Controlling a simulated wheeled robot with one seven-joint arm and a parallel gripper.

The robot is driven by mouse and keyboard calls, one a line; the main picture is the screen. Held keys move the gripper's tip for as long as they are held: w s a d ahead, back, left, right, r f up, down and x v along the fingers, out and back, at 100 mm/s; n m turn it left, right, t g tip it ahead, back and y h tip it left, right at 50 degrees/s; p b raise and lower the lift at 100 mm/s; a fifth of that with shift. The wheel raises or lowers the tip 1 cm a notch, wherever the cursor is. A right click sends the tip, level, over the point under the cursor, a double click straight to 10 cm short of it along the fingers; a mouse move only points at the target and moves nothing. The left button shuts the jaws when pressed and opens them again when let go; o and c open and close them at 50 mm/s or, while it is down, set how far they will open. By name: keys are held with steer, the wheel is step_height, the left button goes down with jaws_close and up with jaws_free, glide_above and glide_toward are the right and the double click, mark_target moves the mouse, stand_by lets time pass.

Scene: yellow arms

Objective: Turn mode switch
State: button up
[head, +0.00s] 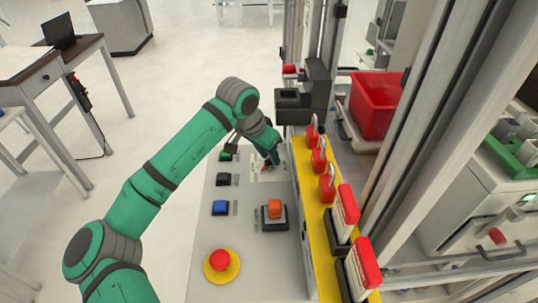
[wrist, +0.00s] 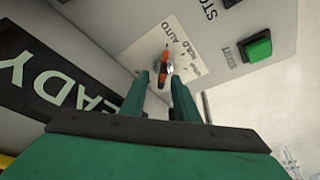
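The mode switch (wrist: 165,66) shows in the wrist view as a small knob with an orange-red pointer on a round metal base. It sits on a pale label plate (wrist: 181,46) that reads AUTO and has other small markings. My gripper (wrist: 161,80) has its two green fingers spread, one on each side of the switch, with a gap between them. I cannot tell whether either finger touches the knob. In the head view my gripper (head: 270,160) is down at the far part of the grey control panel (head: 240,250), and it hides most of the switch.
The panel carries a green START button (wrist: 258,47), a black button (head: 223,179), a blue button (head: 220,207), an orange button (head: 275,209) and a red mushroom button (head: 221,262). A yellow strip (head: 312,209) with red padlocks stands along its right. Floor left of the panel is open.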

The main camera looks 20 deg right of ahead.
steer(key=shift+w+a+f, duration=0.1)
steer(key=shift+w+f, duration=0.05)
steer(key=shift+w, duration=0.05)
jaws_close()
steer(key=shift+m, duration=0.3)
steer(key=m, duration=0.1)
steer(key=m+g, duration=0.1)
steer(key=m, duration=0.1)
steer(key=shift+w+m+g+h, duration=0.15)
steer(key=shift+m+g+h, duration=0.15)
steer(key=shift+w+m+g, duration=0.15)
steer(key=shift+m+g, duration=0.75)
steer(key=shift+m, duration=1.4)
